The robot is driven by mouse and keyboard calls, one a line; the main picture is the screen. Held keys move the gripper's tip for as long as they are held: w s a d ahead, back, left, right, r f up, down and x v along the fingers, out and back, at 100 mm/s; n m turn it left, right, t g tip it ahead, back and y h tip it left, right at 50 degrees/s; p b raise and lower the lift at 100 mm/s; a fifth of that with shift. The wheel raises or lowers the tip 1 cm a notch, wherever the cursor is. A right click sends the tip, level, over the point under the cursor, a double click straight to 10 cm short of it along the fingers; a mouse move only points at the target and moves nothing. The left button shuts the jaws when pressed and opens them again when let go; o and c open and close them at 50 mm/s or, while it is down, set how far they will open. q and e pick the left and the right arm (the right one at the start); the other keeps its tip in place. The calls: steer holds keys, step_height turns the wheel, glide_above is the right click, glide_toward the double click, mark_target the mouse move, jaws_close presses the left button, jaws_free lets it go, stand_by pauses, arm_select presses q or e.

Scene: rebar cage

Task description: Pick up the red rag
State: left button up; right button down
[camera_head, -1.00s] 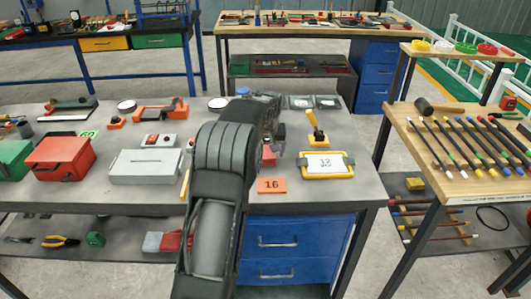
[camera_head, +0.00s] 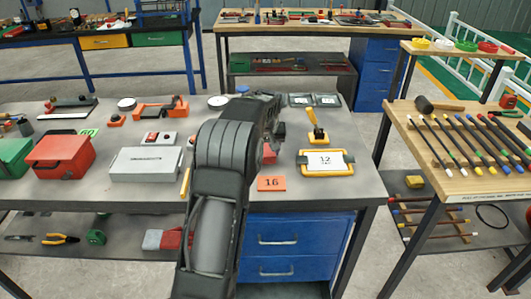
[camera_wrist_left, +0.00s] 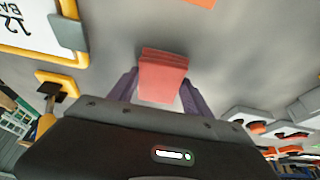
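The red rag (camera_head: 270,154) is a small folded block on the grey workbench, partly hidden behind my left arm in the head view. In the left wrist view the rag (camera_wrist_left: 162,76) lies between and ahead of the two purple fingers. My left gripper (camera_head: 279,138) is at the rag, its fingertips hard to make out in the head view. In the left wrist view the left gripper (camera_wrist_left: 160,84) has its fingers spread, one on each side of the rag, with narrow gaps. My right gripper is in neither view.
An orange plate marked 16 (camera_head: 271,184) lies in front. A grey box (camera_head: 146,165) and red toolbox (camera_head: 60,157) are left.

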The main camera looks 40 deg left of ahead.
mark_target(266, 151)
arm_select(q)
steer(key=c, duration=0.8)
step_height(266, 151, up, 10)
steer(key=shift+b, duration=0.45)
stand_by(0.4)
